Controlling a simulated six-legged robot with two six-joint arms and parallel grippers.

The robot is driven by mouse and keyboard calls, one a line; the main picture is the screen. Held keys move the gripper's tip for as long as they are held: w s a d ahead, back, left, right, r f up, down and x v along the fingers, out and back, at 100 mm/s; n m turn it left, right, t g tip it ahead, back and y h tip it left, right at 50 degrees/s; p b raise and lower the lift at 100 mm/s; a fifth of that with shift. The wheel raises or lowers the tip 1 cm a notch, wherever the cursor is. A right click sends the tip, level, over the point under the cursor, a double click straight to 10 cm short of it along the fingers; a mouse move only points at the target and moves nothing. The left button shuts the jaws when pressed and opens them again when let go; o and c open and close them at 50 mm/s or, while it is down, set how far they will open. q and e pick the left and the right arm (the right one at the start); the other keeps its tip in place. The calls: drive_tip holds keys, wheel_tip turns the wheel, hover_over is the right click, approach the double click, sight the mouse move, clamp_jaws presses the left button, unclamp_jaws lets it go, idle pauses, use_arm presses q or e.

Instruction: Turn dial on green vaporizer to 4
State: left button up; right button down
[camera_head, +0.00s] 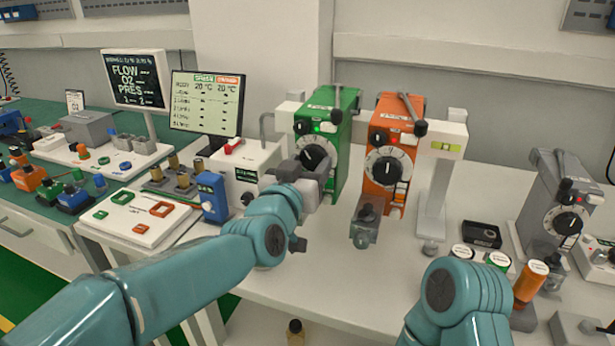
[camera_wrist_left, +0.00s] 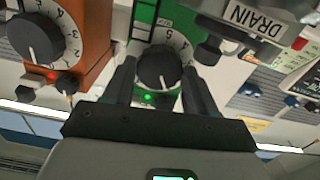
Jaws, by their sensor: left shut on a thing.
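The green vaporizer (camera_head: 345,110) stands upright on the back rail in the head view, with a black dial (camera_head: 314,156) on a white numbered face. In the left wrist view the green vaporizer (camera_wrist_left: 145,18) appears upside down, and its dial (camera_wrist_left: 156,66) has a white pointer line toward the bottom of the picture. The numerals 4 and 5 show on the far side of the dial. My left gripper (camera_wrist_left: 160,78) has its two dark fingers on either side of the dial, shut on it. In the head view my left wrist covers the vaporizer's lower front. My right gripper is out of view.
An orange vaporizer (camera_head: 391,150) stands close on the right, with its own dial. A white box with a red switch (camera_head: 240,165) and a blue module (camera_head: 212,197) stand left. A grey vaporizer (camera_head: 560,205) and bottles are at the far right.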

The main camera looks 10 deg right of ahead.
use_arm(q)
drive_tip(key=shift+n, duration=0.3)
drive_tip(key=o, duration=1.1)
drive_tip(key=shift+w+d, duration=0.1)
drive_tip(key=shift+w, duration=0.05)
drive_tip(key=shift+c, duration=0.2)
drive_tip(key=b+v, duration=0.2)
drive_tip(key=v, duration=1.4)
drive_tip(key=shift+a+b, duration=0.2)
drive_tip(key=shift+b, duration=0.1)
